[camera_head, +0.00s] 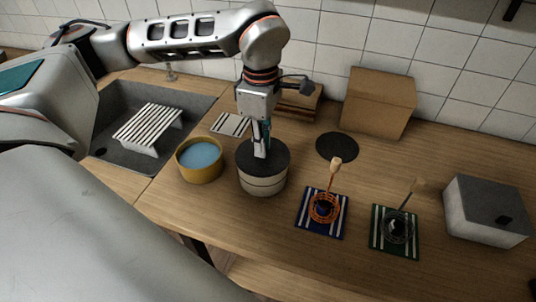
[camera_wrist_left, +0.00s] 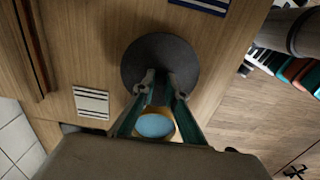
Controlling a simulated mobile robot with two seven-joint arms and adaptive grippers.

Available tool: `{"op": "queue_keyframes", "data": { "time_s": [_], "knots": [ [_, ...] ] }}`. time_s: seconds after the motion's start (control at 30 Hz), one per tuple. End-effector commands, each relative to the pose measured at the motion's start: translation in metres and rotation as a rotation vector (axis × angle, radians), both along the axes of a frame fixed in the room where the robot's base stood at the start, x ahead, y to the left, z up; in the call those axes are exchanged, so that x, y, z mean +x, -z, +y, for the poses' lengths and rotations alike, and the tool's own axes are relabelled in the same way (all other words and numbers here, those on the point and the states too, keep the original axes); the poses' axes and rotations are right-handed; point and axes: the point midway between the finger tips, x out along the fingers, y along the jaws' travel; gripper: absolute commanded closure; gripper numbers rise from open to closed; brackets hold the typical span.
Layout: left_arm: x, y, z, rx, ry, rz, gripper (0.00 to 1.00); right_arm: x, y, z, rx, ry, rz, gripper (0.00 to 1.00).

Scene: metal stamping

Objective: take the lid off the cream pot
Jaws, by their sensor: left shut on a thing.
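The cream pot (camera_head: 262,184) stands on the wooden counter, with a dark round lid (camera_head: 273,158) over its top. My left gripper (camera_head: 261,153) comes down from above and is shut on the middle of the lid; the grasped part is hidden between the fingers. I see no clear gap between lid and pot. In the left wrist view the fingertips (camera_wrist_left: 160,80) meet at the near part of the lid (camera_wrist_left: 160,50), which hides the pot below. My right gripper is not in view.
An ochre pot (camera_head: 188,174) with blue contents stands just left. A dark round mat (camera_head: 337,146) lies bare behind right. Blue (camera_head: 309,220) and green (camera_head: 382,243) striped cloths hold wire baskets with brushes. A cardboard box (camera_head: 378,103), grey-white box (camera_head: 480,215) and sink (camera_head: 195,105) surround.

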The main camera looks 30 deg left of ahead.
Motion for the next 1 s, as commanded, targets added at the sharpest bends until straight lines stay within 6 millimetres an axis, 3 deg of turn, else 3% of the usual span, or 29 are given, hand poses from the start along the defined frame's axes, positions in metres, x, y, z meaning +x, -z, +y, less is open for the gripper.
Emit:
{"op": "queue_keyframes", "data": {
  "time_s": [0.7, 1.0],
  "knots": [
    [0.001, -0.058, 0.0, -0.001, 0.0, -0.001, 1.0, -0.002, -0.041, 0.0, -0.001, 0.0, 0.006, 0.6],
    [0.0, -0.058, 0.0, -0.001, 0.0, -0.001, 1.0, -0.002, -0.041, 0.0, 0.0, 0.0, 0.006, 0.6]
  ]
}}
